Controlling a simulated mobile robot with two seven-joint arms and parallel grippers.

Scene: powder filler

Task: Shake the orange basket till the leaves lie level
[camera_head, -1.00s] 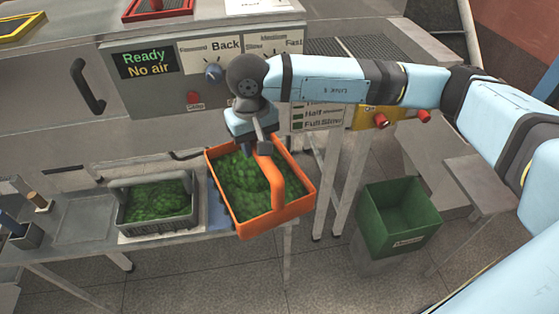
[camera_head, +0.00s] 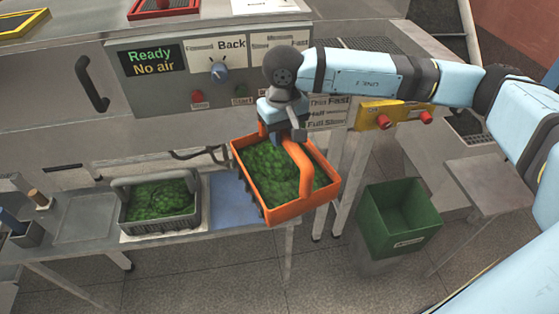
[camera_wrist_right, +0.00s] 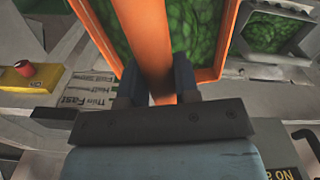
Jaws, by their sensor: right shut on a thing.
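The orange basket (camera_head: 285,216) hangs from my right gripper (camera_head: 290,138), above the right end of the bench. Its handle arches over the middle, and green leaves (camera_head: 272,178) cover its floor. The basket looks tilted in the head view. In the right wrist view, the two fingers of the right gripper (camera_wrist_right: 158,88) are shut on the orange handle (camera_wrist_right: 143,35), with leaves on both sides of it. Whether the leaves lie fully level is hard to tell. My left gripper is not in view.
A grey basket (camera_head: 128,223) of leaves stands on a white mat, left of a bare blue mat (camera_head: 235,203). A green bin (camera_head: 376,225) stands on the right. Behind is a machine panel with a blue knob (camera_head: 219,73) and a screen reading "Ready No air" (camera_head: 151,62).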

